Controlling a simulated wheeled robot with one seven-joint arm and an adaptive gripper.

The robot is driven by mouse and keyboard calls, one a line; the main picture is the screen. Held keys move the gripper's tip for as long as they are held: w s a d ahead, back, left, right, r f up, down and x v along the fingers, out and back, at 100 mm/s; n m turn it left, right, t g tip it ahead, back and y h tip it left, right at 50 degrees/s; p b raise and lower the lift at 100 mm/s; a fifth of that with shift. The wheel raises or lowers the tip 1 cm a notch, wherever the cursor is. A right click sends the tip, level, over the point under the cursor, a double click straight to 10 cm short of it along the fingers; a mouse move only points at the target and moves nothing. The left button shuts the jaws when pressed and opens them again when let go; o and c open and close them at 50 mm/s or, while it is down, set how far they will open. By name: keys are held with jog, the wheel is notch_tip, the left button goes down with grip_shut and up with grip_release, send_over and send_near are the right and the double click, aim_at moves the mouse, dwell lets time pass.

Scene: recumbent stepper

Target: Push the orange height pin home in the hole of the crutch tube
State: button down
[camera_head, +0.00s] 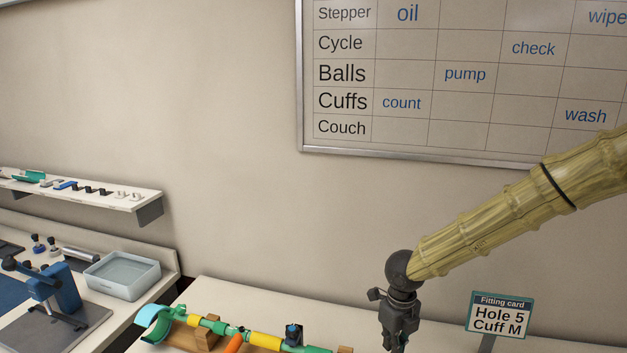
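The crutch tube (212,325), green with yellow bands, lies at the bottom of the camera_head view. A teal cuff (153,318) is at its left end, and it rests on wooden blocks (207,337). An orange piece (233,344) shows at the tube's near side. I cannot tell whether it is the height pin or the crutch's handgrip. The hole is too small to make out. My gripper (393,344), dark grey, points down to the right of the tube, apart from it. I cannot tell whether its fingers are open or shut.
A small dark blue fixture (293,334) stands at the tube's right part. A fitting card (500,316) reading "Hole 5, Cuff M" stands right of my gripper. On the left bench are a clear tray (122,275) and a blue device (62,290). The bench (330,315) behind the tube is bare.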

jog(key=shift+f+b, duration=0.4)
jog(key=shift+f, duration=0.9)
jog(key=shift+r, duration=0.1)
dwell(0.3)
jog(key=shift+r+p, duration=2.9)
jog(key=shift+p, duration=0.1)
jog(key=shift+r, duration=0.1)
